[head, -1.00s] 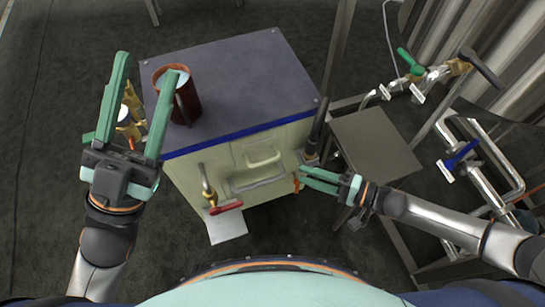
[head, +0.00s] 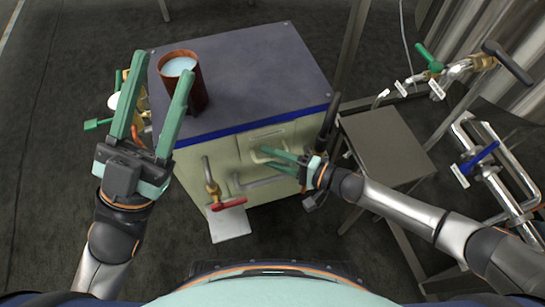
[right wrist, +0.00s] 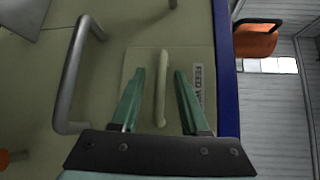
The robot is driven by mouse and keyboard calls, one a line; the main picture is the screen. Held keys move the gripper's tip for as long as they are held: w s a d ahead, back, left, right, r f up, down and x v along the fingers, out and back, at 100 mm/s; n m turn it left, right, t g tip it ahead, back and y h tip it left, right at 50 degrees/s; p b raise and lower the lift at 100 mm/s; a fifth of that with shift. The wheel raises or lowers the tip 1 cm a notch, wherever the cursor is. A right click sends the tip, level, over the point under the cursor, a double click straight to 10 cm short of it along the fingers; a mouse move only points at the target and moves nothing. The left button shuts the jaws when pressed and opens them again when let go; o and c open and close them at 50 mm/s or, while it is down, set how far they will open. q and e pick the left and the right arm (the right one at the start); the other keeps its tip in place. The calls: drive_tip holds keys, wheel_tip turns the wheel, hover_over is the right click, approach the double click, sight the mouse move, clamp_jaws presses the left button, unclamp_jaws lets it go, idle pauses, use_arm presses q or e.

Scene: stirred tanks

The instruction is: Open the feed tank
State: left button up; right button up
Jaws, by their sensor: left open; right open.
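The feed tank is a cream cabinet (head: 222,160) with a dark grey top and a blue edge band. Its front has a panel with a cream handle (right wrist: 161,90), beside a label partly reading "FEED". A grey bar handle (right wrist: 75,75) is next to the panel; it also shows lower on the front in the head view (head: 266,183). My right gripper (head: 272,158) is open at the cream handle. In the right wrist view its fingers (right wrist: 159,75) lie on either side of the handle; contact cannot be told. My left gripper (head: 162,68) is open and empty, raised left of the cabinet.
A brown-red pot (head: 196,95) with pale liquid stands on the cabinet top. A red lever valve (head: 229,204) sticks out at the lower front. A small grey table (head: 380,140) and pipes with green (head: 429,58) and blue (head: 480,158) valve handles stand on the right.

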clamp_jaws()
idle(0.3)
idle(1.1)
